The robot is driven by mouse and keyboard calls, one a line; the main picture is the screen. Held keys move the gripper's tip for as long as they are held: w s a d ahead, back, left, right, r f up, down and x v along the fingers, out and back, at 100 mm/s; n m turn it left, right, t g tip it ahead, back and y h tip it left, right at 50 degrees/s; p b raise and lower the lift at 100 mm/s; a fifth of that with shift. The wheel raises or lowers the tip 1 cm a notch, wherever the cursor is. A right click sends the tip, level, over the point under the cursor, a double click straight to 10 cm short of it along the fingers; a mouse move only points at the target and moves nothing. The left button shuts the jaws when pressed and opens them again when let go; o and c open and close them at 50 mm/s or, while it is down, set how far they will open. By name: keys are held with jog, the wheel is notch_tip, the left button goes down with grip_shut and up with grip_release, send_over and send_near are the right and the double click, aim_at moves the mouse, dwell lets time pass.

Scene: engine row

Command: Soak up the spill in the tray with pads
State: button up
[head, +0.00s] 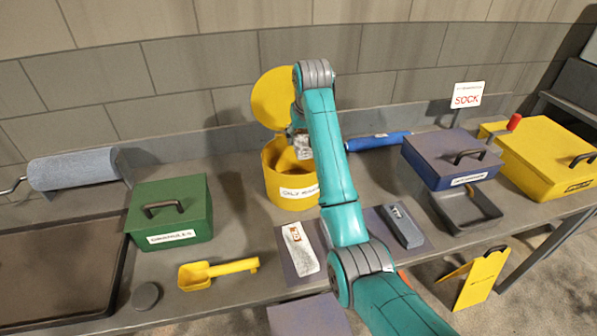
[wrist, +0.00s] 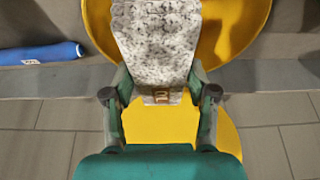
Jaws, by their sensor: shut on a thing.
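My gripper (head: 300,138) is over the open yellow round bin (head: 290,188), whose label is hard to read. It is shut on a white pad with grey speckles (wrist: 155,45). The pad hangs at the bin's mouth, and the bin's yellow inside shows around it in the wrist view. The round lid (head: 268,98) stands open behind. A second whitish pad (head: 301,250) with a small printed mark lies on a dark mat in front of the bin. The dark tray (head: 60,262) is at the left, partly cut off by the frame. I cannot make out a spill in it.
A green box (head: 172,212) and a yellow scoop (head: 218,271) stand between tray and bin. A grey roll (head: 75,169) is behind the tray. A blue roll (head: 378,141) lies right of the bin. A blue-lidded box (head: 452,160) and yellow box (head: 545,155) fill the right.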

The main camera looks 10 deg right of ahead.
jog(key=shift+f, duration=1.7)
jog(key=o, duration=1.2)
jog(key=shift+r, duration=0.1)
jog(key=shift+v, duration=3.7)
